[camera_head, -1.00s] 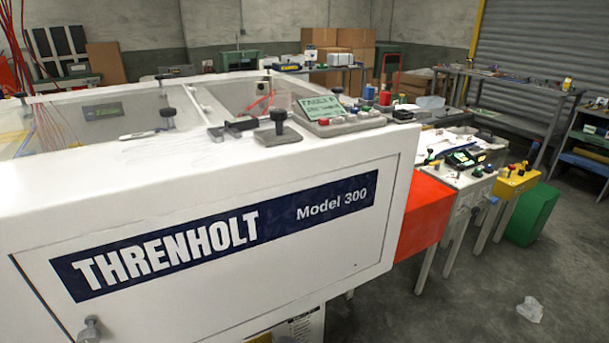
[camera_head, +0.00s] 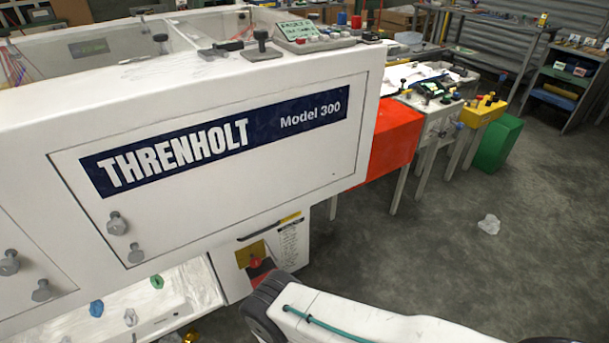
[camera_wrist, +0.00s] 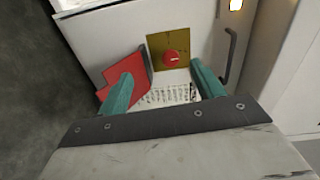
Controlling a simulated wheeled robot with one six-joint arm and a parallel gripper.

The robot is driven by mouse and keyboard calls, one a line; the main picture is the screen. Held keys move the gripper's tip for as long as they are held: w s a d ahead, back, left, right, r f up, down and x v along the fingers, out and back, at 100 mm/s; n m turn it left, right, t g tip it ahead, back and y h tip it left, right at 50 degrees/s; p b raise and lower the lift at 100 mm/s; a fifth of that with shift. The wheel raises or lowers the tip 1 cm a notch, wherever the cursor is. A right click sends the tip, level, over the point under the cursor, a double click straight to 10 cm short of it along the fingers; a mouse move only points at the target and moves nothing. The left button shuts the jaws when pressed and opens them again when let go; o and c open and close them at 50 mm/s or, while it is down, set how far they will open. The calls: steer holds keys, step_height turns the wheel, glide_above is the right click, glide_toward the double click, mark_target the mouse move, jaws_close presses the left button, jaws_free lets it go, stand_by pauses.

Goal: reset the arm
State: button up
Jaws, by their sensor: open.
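My gripper (camera_wrist: 165,84) shows in the wrist view with its two teal fingers apart and nothing between them. A red knob (camera_wrist: 172,58) on a yellow plate (camera_wrist: 156,44) lies beyond the fingertips, on a white panel. A red angular piece (camera_wrist: 112,74) is partly hidden behind the left finger; I cannot tell whether they touch. In the head view my arm (camera_head: 350,322) enters at the bottom, close to the lower white cabinet with the yellow plate (camera_head: 246,252) and red knob (camera_head: 255,263). The gripper itself is hidden there.
The white Threnholt machine (camera_head: 300,165) fills the left, overhanging a pale tray (camera_head: 185,290) with coloured knobs. A dark handle (camera_wrist: 230,57) is right of the plate. An orange-red box (camera_head: 393,135) and green bin (camera_head: 497,143) stand beyond. The floor (camera_head: 430,240) at right is mostly clear.

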steer(key=s+d+f+n+g+h, duration=0.2)
steer(key=s+f+n+g+h, duration=0.25)
steer(key=f+g, duration=0.35)
steer(key=w+d+r+n+g+h, duration=0.1)
steer(key=d+r+n+g+h, duration=0.2)
steer(key=r, duration=1.1)
steer(key=w+d+r+n+g, duration=0.2)
steer(key=d+r+n+g, duration=0.15)
steer(key=r, duration=1.15)
steer(key=w+d+r+n+g+h, duration=0.15)
steer(key=d+r, duration=0.25)
steer(key=r, duration=1)
steer(key=s+d+r, duration=0.6)
steer(key=d+r, duration=0.3)
steer(key=r, duration=0.3)
steer(key=s+d+r+m+t, duration=0.1)
steer(key=s+d+r, duration=0.6)
steer(key=r, duration=0.5)
steer(key=s+d+r+t, duration=0.1)
steer(key=s+d+r, duration=0.6)
steer(key=d+r, duration=0.4)
steer(key=shift+d+r, duration=0.4)
steer(key=shift+d, duration=0.2)
